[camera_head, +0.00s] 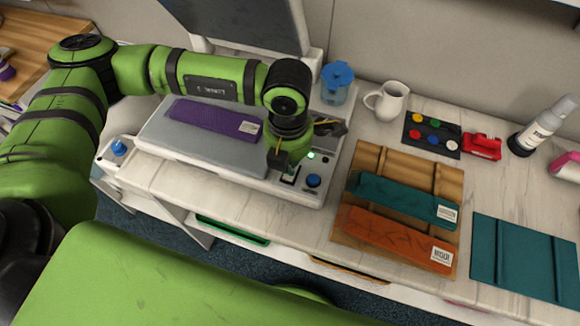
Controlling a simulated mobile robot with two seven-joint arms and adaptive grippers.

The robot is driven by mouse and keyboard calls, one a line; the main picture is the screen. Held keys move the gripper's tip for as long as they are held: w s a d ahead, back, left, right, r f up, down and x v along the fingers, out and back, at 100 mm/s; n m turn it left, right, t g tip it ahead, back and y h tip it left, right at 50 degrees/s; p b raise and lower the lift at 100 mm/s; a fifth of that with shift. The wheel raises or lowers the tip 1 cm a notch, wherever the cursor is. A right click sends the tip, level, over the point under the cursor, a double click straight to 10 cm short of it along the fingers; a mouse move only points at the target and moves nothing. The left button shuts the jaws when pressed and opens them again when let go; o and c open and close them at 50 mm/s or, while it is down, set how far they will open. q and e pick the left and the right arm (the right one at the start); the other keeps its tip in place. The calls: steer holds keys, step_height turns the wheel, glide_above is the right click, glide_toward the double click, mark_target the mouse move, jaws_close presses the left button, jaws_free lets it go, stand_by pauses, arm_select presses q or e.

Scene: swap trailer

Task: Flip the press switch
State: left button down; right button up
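The heat press (187,150) stands on the white counter, with its upper plate raised above it. Its small switch (289,174) sits in a dark and white plate at the front right of the press base, just left of a blue button (313,180). A green light (311,156) glows behind them. My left gripper (279,162) points down right over the switch, with dark fingertips close to it. I cannot tell whether it touches the switch or whether the fingers are open. The wrist hides part of the panel. My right gripper is not in view.
A purple cloth (215,117) lies on the press bed. Another blue button (118,148) is at the left. A wooden tray (367,160) with teal and orange cloths lies right.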

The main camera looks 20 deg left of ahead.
arm_select(q)
steer(key=shift+f, duration=0.1)
stand_by(0.5)
steer(key=shift+f+b, duration=1.15)
steer(key=shift+b, duration=0.3)
steer(key=shift+s, duration=0.1)
steer(key=shift+w+r+p, duration=0.2)
steer(key=shift+r+p, duration=0.3)
steer(key=shift+r, duration=0.35)
steer(key=shift+s+r+p, duration=0.1)
steer(key=shift+r+p, duration=0.9)
steer(key=shift+r, duration=1.7)
